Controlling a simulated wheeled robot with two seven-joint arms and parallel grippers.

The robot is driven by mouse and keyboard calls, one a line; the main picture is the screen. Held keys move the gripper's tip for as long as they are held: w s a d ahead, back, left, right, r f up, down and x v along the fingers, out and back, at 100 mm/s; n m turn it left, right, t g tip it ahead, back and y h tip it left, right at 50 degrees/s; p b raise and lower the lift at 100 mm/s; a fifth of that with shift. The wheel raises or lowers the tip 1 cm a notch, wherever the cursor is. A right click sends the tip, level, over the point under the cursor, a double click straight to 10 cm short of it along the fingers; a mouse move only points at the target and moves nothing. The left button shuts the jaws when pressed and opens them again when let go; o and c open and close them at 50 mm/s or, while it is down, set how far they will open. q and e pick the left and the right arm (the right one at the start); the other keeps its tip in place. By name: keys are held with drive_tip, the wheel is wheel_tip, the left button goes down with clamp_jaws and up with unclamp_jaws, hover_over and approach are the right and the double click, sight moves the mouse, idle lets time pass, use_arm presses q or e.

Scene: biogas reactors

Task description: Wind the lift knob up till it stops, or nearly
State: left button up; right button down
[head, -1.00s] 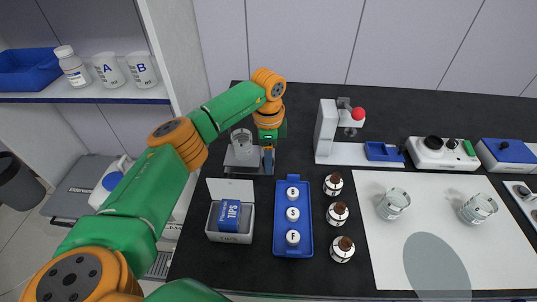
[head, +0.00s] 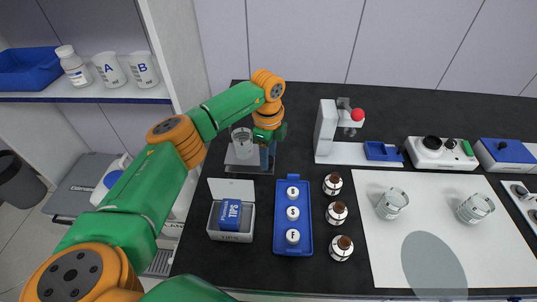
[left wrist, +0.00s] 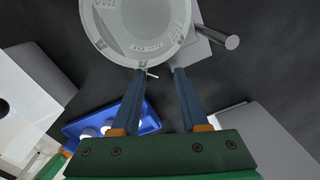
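The lift stand (head: 240,168) is a low grey platform at the back left of the black bench, with a clear beaker (head: 242,142) on it. The beaker (left wrist: 137,30) fills the top of the left wrist view, and its markings show. A grey cylindrical knob (left wrist: 232,42) on a short arm sticks out beside the beaker; I take it for the lift knob. My left gripper (head: 266,160) is just right of the stand. In the left wrist view its two blue fingers (left wrist: 160,72) are apart with nothing clamped between them. A small pale pin shows by the left fingertip. My right gripper is not in view.
A blue tray (head: 277,220) with white-capped pieces and an open tips box (head: 213,232) stand in front of the lift. A white stand with a red ball (head: 326,128) is to the right. Brown bottles (head: 337,213) line the white mat (head: 450,200).

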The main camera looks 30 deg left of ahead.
use_arm(q)
drive_tip(key=shift+o, duration=1.3)
wheel_tip(320, 180, up, 7)
drive_tip(key=shift+s+r+b, duration=0.1)
drive_tip(key=shift+b, duration=0.55)
